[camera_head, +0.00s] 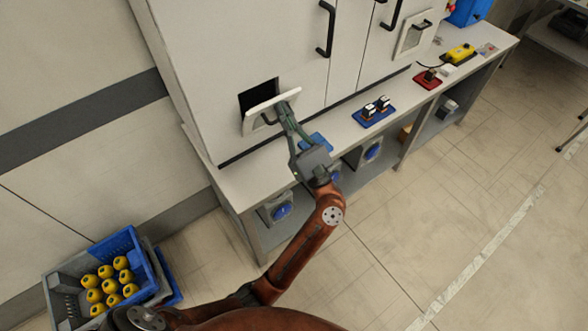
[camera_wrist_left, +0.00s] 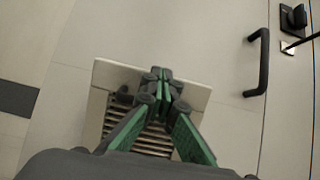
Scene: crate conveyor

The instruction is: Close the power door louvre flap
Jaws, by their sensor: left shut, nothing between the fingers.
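The louvre flap (camera_head: 271,110) is a pale panel low on the light cabinet door, tilted outward with a dark opening (camera_head: 257,96) behind its upper left part. In the left wrist view the flap's pale edge (camera_wrist_left: 112,75) shows, with louvre slats (camera_wrist_left: 153,140) below it, partly hidden by the fingers. My left gripper (camera_head: 282,106) is at the flap's right part, its fingers together with nothing between them. In the left wrist view its fingertips (camera_wrist_left: 161,76) overlap the flap's upper edge; whether they touch it I cannot tell. My right gripper is not in view.
Black door handles (camera_head: 326,30) stick out above the flap; one shows in the wrist view (camera_wrist_left: 259,62). A second, shut flap (camera_head: 414,37) is at right. The bench (camera_head: 340,128) below holds a blue tray (camera_head: 373,112). A crate (camera_head: 66,283) with yellow items stands lower left.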

